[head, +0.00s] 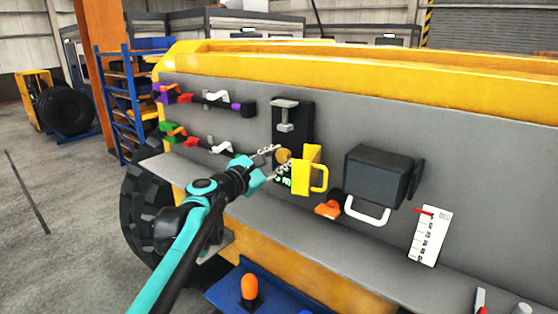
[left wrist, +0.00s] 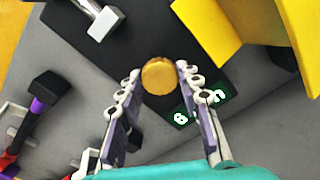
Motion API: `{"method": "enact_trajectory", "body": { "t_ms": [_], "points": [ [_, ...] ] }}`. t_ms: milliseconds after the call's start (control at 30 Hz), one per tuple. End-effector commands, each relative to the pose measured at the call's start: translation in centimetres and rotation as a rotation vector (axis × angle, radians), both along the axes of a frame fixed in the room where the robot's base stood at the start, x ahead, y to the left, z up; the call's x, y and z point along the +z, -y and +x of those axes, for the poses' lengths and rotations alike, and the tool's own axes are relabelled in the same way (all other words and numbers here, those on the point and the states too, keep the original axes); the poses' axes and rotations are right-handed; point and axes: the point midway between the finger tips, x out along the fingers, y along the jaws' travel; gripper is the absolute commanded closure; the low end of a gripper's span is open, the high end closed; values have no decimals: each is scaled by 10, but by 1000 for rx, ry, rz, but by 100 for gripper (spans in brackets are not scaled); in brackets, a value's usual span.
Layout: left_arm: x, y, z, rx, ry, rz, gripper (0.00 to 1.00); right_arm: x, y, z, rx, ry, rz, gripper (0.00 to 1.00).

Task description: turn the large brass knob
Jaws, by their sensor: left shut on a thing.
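The large brass knob (head: 283,155) sits on a black panel (head: 292,118) on the grey face of the yellow machine. It also shows as a round brass face in the left wrist view (left wrist: 159,76). My left gripper (head: 280,158) reaches in from the left, its two chain-like fingers on either side of the knob and shut on it. In the left wrist view the fingertips (left wrist: 159,70) flank the knob. My right gripper is in neither view.
A yellow bracket with a handle (head: 309,171) stands close right of the knob. A metal T-shaped handle (head: 285,112) is above it. A black box with a white handle (head: 380,177) is farther right. Several coloured levers (head: 215,97) line the left.

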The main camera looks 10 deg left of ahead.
Motion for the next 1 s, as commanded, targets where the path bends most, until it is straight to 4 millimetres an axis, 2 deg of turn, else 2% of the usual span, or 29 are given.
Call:
{"method": "enact_trajectory", "body": {
  "t_ms": [1000],
  "points": [
    [0, 0, 0, -1, 482, 837, 94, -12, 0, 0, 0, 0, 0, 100]
  ]
}}
